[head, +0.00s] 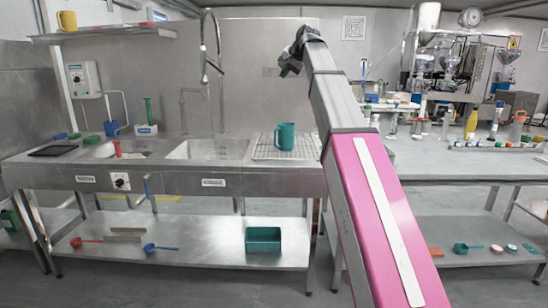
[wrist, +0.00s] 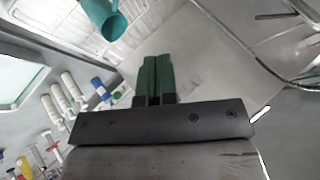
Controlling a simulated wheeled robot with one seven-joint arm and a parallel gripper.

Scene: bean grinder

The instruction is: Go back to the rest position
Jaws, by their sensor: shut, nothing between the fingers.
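My gripper (wrist: 158,80) shows in the wrist view with its two dark green fingers side by side and closed, holding nothing. In the head view my gripper (head: 285,70) is at the end of my raised arm, above and behind the counter's right part, and looks small and dark. A teal mug (head: 285,135) stands on the wire drying rack beside the sink, below and apart from my gripper. The mug also shows at the top left of the wrist view (wrist: 108,18).
A steel sink counter (head: 240,182) with a tall faucet (head: 205,62) stands left of my arm. A green bin (head: 263,240) and scoops lie on its lower shelf. At right, a table holds bottles, including a yellow one (head: 471,122), and grinder machines (head: 427,55).

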